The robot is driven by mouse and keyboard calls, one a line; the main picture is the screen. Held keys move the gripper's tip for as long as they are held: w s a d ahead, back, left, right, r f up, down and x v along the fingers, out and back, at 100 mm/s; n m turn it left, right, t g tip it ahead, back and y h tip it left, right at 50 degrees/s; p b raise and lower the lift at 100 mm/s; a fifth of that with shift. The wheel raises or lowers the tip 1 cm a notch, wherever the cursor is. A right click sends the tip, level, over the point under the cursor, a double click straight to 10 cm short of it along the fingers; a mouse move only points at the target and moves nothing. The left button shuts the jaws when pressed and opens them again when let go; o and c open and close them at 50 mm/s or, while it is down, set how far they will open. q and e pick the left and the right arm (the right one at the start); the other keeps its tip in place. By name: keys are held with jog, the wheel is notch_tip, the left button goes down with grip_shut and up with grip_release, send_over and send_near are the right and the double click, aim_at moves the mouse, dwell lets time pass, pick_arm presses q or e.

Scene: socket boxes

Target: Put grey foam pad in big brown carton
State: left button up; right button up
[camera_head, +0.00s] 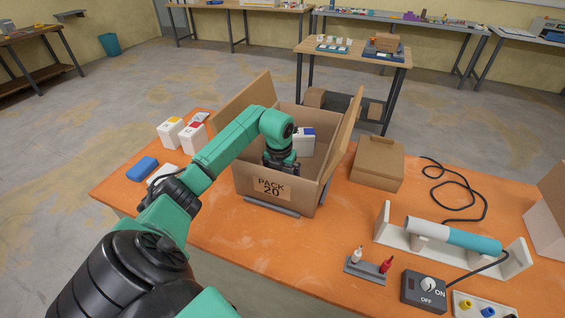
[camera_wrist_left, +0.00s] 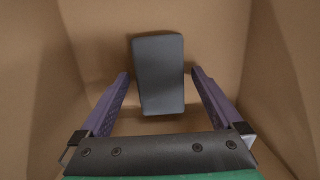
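The big brown carton (camera_head: 247,182), marked PACK 20, stands open on the orange table with its flaps up. My left arm reaches over its near left wall, and my left gripper (camera_head: 281,168) is down inside it. In the left wrist view the grey foam pad (camera_wrist_left: 159,75) lies on the carton floor (camera_wrist_left: 215,40). The left fingers (camera_wrist_left: 160,95) are open, one on each side of the pad, with a gap on both sides. The pad is hidden in the head view. My right gripper is not in view.
A white box with a blue top (camera_head: 305,143) appears inside the carton's far part. White boxes (camera_head: 171,131) and a blue item (camera_head: 142,168) lie left. A closed brown box (camera_head: 377,165), a cylinder on a stand (camera_head: 452,236) and a switch box (camera_head: 424,289) are right.

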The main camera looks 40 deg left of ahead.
pick_arm(q)
jog(key=shift+r, duration=0.6)
notch_tip(320, 180, up, 11)
jog(key=s+b, duration=0.1)
jog(key=b, duration=0.1)
jog(key=shift+s+d, duration=0.25)
jog(key=shift+s, duration=0.1)
